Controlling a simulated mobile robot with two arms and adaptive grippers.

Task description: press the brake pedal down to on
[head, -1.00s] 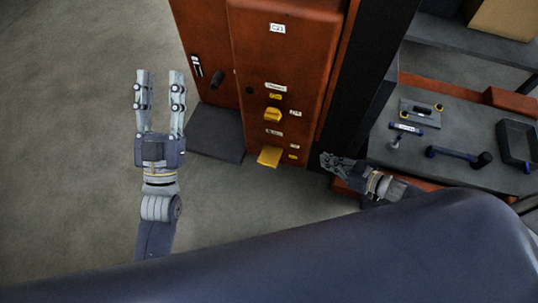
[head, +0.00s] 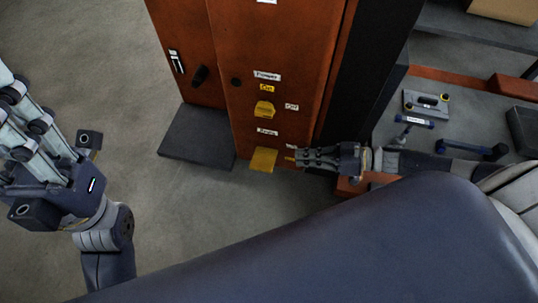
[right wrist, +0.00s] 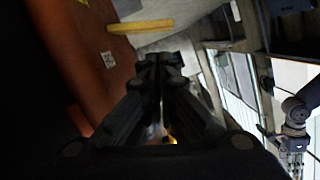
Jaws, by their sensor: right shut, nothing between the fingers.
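The brake pedal (head: 263,160) is a yellow plate sticking out low on the orange cabinet, under a small white label. A yellow bar (right wrist: 140,27), likely the same pedal, shows beyond my fingertips in the right wrist view. My right gripper (head: 302,157) is shut and empty, pointing left, just right of the pedal with a small gap in the picture. Its closed fingers (right wrist: 158,62) fill the middle of the right wrist view. My left gripper (head: 8,115) is at the left edge, well away from the cabinet, fingers apart and tips partly cut off.
A dark plate (head: 197,137) lies on the floor left of the pedal. A grey bench (head: 450,110) with tools stands at right. Open floor is at left.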

